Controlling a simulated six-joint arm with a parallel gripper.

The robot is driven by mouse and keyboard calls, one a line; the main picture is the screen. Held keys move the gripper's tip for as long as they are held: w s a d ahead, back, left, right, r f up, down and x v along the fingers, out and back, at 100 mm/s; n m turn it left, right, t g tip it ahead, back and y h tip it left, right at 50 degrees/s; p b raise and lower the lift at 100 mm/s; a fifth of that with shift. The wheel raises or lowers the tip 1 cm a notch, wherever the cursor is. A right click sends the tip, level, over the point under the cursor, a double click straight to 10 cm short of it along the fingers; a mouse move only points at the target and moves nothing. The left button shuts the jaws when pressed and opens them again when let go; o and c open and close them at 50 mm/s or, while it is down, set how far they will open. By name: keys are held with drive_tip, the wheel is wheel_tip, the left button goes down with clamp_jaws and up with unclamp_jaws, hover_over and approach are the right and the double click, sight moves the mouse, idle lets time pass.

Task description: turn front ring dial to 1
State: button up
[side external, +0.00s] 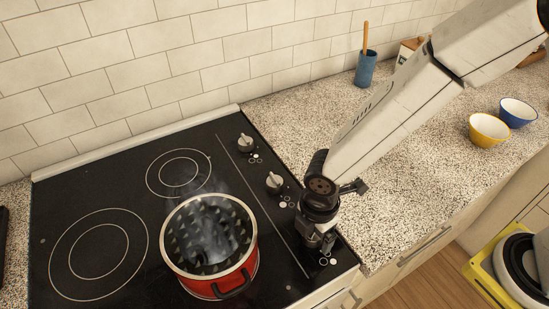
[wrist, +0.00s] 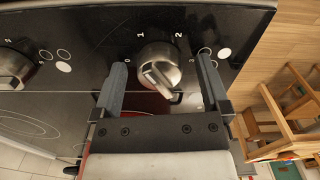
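The front ring dial (wrist: 160,66) is a silver round knob with a raised grip bar on the black cooktop (wrist: 85,30). Numbers 0, 1, 2 and 3 are printed around it. The bar slants from upper left to lower right; I cannot tell which end is the pointer. My gripper (wrist: 162,72) is open, with one grey finger on each side of the dial and visible gaps between. In the side view my gripper (side external: 322,243) points down over the cooktop's front right part and hides the dial.
Two similar dials, a middle one (side external: 274,183) and a rear one (side external: 245,143), stand in line behind. A red pot (side external: 215,284) sits on the cooktop left of my gripper, with steam above. Yellow (side external: 489,130) and blue (side external: 517,113) bowls stand on the speckled counter (side external: 400,190).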

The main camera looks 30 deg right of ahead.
drive_tip(key=shift+r, duration=0.1)
drive_tip(key=shift+r, duration=3.8)
drive_tip(key=d+r+m+t, duration=0.1)
drive_tip(key=d+m+t, duration=0.1)
drive_tip(key=d+m, duration=1.7)
drive_tip(key=shift+s+d+r+m+t, duration=0.3)
drive_tip(key=shift+s+d+r, duration=0.05)
drive_tip(key=shift+d, duration=1.6)
